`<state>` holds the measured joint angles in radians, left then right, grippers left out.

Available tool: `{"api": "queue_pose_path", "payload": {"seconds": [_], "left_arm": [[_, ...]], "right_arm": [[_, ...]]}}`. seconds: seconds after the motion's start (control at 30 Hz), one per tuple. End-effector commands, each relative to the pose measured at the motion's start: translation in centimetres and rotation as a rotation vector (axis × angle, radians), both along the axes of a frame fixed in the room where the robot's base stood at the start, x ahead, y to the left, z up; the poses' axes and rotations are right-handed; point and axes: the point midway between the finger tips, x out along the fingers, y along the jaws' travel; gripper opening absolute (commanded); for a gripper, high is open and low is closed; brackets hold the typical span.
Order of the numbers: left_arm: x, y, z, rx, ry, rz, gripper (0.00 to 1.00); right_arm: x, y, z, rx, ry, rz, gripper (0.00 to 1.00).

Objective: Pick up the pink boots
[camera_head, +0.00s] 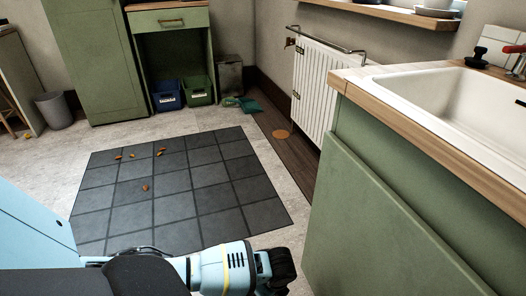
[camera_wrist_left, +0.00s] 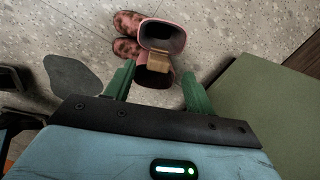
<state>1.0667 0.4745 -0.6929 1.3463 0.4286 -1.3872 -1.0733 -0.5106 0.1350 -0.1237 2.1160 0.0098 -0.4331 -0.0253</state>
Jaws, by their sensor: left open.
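The pink boots (camera_wrist_left: 128,24) show in the left wrist view at the top middle, on the speckled floor. Their toes point to the upper left and their dark openings face the camera. A tan piece (camera_wrist_left: 160,58) lies across them; I cannot tell what it is. My left gripper (camera_wrist_left: 157,74) is open, its green fingers apart on either side of the nearer boot's opening. I cannot tell whether they touch it. In the head view the dark end of my left arm (camera_head: 277,270) is at the bottom, and no boots show there. My right gripper is not in view.
A green cabinet with a sink (camera_head: 460,105) stands close on the right. A dark tiled mat (camera_head: 190,207) with several small orange pieces covers the floor ahead. Blue (camera_head: 167,96) and green (camera_head: 198,91) bins stand at the back, with a grey bin (camera_head: 54,111) at left.

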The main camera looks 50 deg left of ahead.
Motion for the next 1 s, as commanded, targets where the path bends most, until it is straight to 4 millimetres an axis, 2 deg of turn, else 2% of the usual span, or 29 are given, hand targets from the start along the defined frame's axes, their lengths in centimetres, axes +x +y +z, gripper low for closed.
{"api": "queue_pose_path", "payload": {"seconds": [0.4,0.67,1.0], "left_arm": [[-0.3,0.4,-5.0,0.001,0.004,0.001,0.55],[-0.2,0.4,-5.0,0.0,0.0,0.0,0.55],[-0.2,0.4,-5.0,0.0,0.001,0.0,0.11]], "right_arm": [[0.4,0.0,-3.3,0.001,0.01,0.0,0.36],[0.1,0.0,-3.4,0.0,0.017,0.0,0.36],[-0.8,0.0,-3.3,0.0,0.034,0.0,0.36]]}}
